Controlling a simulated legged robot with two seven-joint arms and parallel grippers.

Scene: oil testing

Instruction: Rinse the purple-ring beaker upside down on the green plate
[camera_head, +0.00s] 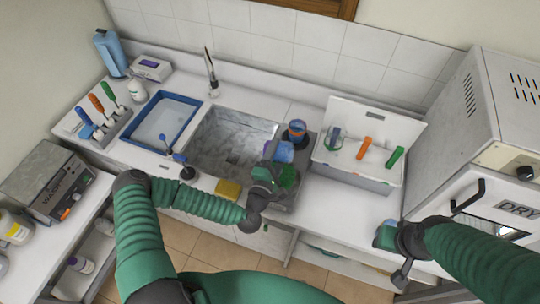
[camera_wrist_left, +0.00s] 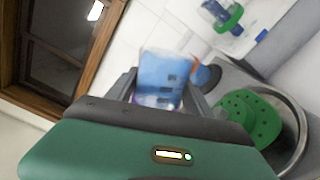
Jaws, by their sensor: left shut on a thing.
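My left gripper (camera_head: 277,163) is shut on a bluish beaker (camera_head: 283,151) just right of the sink. In the left wrist view the beaker (camera_wrist_left: 162,72) sits between the fingers, with a purple tint at its near end. I cannot tell for certain which way its mouth faces. The green plate (camera_wrist_left: 250,117) has holes and lies in a round metal basin (camera_wrist_left: 296,107), to the right of the gripper in that view. In the head view the plate (camera_head: 289,178) is partly hidden by my left gripper. My right gripper (camera_head: 386,236) is low on the right; its fingers are unclear.
The sink (camera_head: 235,140) is left of the beaker. An orange-and-blue vessel (camera_head: 296,131) stands close behind it. A white open box (camera_head: 355,173) holds a green-ringed vessel and brushes. A blue tray (camera_head: 160,122), a yellow sponge (camera_head: 228,190) and a dryer (camera_head: 495,190) are around.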

